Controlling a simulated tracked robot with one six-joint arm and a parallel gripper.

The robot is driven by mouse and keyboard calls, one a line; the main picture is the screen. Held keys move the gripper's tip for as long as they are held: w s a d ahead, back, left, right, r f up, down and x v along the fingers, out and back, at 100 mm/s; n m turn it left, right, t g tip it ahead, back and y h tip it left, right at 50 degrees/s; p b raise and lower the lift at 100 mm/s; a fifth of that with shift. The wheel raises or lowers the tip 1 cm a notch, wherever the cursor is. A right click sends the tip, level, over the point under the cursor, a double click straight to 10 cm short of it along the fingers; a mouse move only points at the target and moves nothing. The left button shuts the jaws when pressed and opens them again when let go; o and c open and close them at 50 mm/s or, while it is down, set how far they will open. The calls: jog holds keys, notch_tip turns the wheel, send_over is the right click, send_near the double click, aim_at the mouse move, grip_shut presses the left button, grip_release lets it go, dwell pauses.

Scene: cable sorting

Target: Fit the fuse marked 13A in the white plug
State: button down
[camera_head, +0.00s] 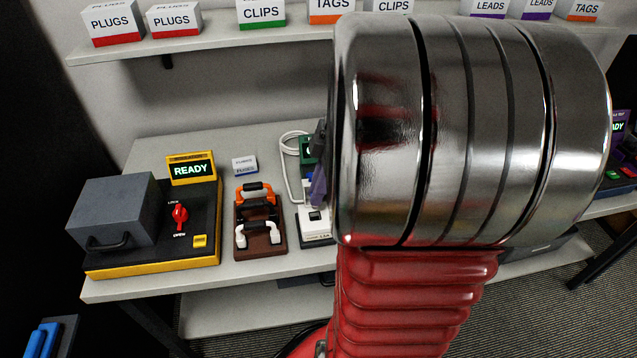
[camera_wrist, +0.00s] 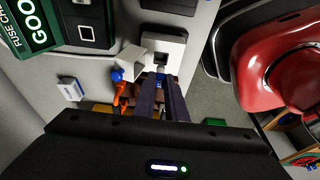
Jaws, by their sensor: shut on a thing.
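The white plug (camera_head: 315,222) sits at the front of the table beside the brown rack, partly hidden behind my arm. In the wrist view a white plug body (camera_wrist: 165,50) with a dark square recess lies just ahead of my fingertips, and a white flap-like piece (camera_wrist: 130,62) stands tilted beside it. My gripper (camera_wrist: 160,84) points at the near end of this body, its purple fingers close together. It is shut on a small, partly blue piece, likely the fuse; its marking cannot be read. In the head view only a purple finger edge (camera_head: 319,185) shows.
A green fuse checker (camera_wrist: 35,25) reads GOOD. A small fuses box (camera_head: 245,164) stands behind the brown rack (camera_head: 262,245) of handled pieces. A black and yellow station (camera_head: 190,235) reading READY is at left. An orange piece with a blue end (camera_wrist: 118,80) is near my fingers.

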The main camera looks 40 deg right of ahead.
jog(key=shift+f, duration=1.6)
jog(key=shift+f, duration=0.85)
dwell(1.8)
jog(key=c, duration=1.7)
grip_release()
jog(key=shift+o, duration=0.3)
jog(key=o, duration=0.3)
jog(key=shift+w, duration=0.1)
jog(key=shift+d, duration=0.1)
jog(key=shift+c, duration=0.3)
jog(key=shift+w+r, duration=0.1)
jog(key=shift+r, duration=0.1)
